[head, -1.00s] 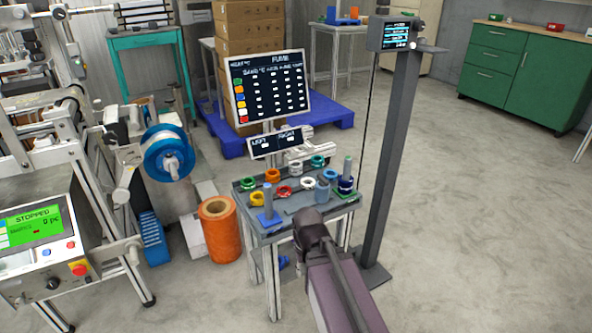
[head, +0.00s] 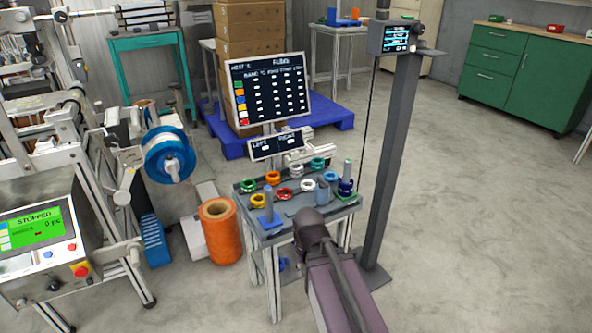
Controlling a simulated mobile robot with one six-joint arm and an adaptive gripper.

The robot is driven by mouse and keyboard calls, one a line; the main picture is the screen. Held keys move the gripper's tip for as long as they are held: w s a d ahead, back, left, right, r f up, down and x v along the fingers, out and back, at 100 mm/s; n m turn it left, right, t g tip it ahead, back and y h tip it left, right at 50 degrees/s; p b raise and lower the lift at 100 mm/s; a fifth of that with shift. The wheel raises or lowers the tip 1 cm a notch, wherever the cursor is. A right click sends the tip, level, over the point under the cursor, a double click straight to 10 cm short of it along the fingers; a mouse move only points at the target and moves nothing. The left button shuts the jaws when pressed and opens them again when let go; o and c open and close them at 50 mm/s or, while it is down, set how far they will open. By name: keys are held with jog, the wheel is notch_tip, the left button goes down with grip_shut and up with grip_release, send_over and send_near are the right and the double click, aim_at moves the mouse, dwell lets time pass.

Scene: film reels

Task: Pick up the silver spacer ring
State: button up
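Several coloured rings lie on the small grey table (head: 268,236) in the head view. Two are pale: a whitish ring (head: 296,170) towards the back, and a whitish-grey ring (head: 307,185) nearer the middle, between a red ring (head: 284,194) and a blue-grey cylinder (head: 321,191). At this size I cannot tell which of the two is the silver spacer ring. My arm reaches up from the bottom of the picture, its dark end at the table's front edge. My gripper's fingers cannot be made out.
Upright posts stand at the table's left (head: 268,203) and right (head: 347,172). Green, orange and yellow rings crowd the tabletop. A tall grey column (head: 388,160) rises close to the right. An orange spool (head: 218,232) stands on the floor to the left.

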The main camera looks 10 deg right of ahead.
notch_tip(320, 180, up, 60)
jog(key=p, duration=5.9)
jog(key=shift+f, duration=0.15)
jog(key=shift+o, duration=1.2)
